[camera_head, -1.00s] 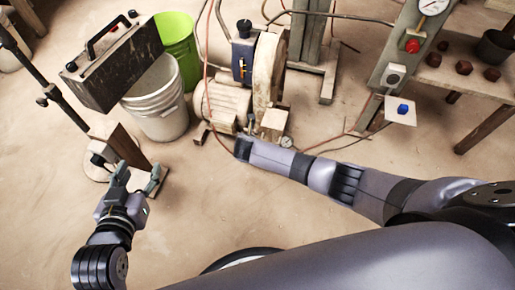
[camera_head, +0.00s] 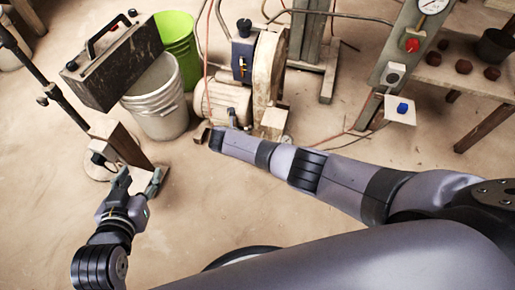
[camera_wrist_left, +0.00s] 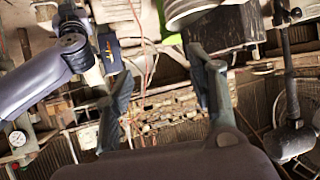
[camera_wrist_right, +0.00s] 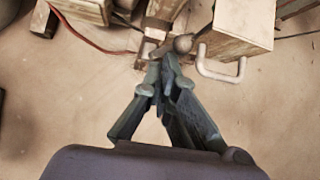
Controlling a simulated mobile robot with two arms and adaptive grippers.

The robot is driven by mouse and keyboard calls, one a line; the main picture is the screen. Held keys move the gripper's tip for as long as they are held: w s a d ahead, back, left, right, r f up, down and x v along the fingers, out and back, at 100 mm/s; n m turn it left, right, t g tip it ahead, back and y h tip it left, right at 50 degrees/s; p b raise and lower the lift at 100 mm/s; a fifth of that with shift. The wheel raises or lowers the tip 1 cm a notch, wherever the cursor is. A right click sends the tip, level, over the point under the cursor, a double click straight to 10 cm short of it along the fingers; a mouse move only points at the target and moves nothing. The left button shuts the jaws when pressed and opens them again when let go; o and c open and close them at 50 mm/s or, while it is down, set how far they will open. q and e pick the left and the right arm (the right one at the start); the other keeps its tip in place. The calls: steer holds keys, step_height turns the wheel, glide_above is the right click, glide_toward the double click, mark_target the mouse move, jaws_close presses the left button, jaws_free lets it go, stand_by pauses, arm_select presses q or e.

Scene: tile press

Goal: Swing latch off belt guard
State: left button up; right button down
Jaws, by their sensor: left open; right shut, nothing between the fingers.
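The machine with the tall, worn beige belt guard (camera_head: 268,68) stands at the top middle of the head view, beside a ribbed motor (camera_head: 222,102). In the right wrist view my right gripper (camera_wrist_right: 161,66) is shut and empty. Its tips are close to a small metal piece with a round knob (camera_wrist_right: 183,43), low on the machine. This may be the latch; I cannot tell whether the tips touch it. My left gripper (camera_head: 139,178) is open and empty, away from the machine at the lower left.
A white bucket (camera_head: 158,112), a green bucket (camera_head: 176,38) and a dark handled box (camera_head: 113,62) are left of the machine. A post with a gauge and red button (camera_head: 412,45) and a table (camera_head: 470,82) stand right. Cables cross the floor, otherwise open in front.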

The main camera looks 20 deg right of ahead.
arm_select(q)
steer(key=shift+w+d+r+t, duration=0.25)
steer(key=shift+w+r+t, duration=0.4)
steer(key=shift+r, duration=0.25)
arm_select(e)
steer(key=shift+w+a+r, duration=0.1)
steer(key=shift+w+a, duration=0.2)
steer(key=shift+w, duration=0.05)
arm_select(q)
steer(key=shift+s, duration=0.1)
